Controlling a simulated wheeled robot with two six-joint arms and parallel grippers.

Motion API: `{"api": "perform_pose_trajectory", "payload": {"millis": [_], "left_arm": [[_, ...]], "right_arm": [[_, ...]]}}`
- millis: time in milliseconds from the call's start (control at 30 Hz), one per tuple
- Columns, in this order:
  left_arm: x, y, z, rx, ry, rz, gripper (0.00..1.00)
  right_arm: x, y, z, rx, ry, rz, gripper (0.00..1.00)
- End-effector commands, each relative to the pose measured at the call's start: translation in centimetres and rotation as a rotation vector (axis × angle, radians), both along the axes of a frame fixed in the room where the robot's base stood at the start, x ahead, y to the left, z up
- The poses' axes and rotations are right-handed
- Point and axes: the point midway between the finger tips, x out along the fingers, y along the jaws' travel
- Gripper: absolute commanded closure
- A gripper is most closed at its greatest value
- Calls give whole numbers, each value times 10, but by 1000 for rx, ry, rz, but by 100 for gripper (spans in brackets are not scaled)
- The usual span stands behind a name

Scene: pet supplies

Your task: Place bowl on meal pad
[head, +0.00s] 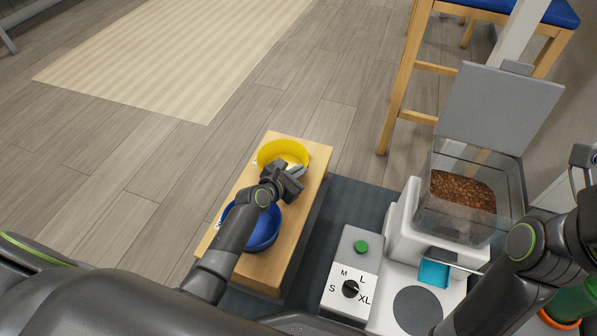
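A yellow bowl (281,151) stands at the far end of a light wooden stand (297,222). A blue bowl (263,236) stands at its near end, partly hidden by my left arm. My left gripper (295,179) hovers over the stand between the bowls, close to the yellow bowl's near rim. Its fingertips are small and seen from above, so I cannot tell whether they are apart or touching anything. A dark grey mat (347,205) lies right of the stand; I cannot tell if it is the meal pad. My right arm leaves the picture at the right edge, its gripper out of view.
A white feeder (402,225) with a clear bin of brown kibble (462,191) and raised grey lid (502,107) stands at right. A wooden chair (406,75) stands behind. The floor left of the stand is clear.

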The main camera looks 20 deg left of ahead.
Motion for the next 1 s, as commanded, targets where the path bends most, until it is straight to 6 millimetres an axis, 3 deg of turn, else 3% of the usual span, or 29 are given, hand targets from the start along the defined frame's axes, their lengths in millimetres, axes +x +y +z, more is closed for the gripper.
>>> {"api": "perform_pose_trajectory", "payload": {"millis": [300, 467, 900, 1000], "left_arm": [[0, 0, -4, 1, -2, 0, 100], [0, 0, -4, 1, 0, 0, 75], [0, 0, 1, 0, 0, 0, 74], [-5, 2, 3, 0, 1, 1, 74]], "right_arm": [[0, 1, 2, 2, -11, 11, 64], [0, 1, 5, 2, -18, 13, 64], [0, 0, 4, 1, -8, 5, 64], [-1, -2, -5, -3, 24, -21, 64]]}}
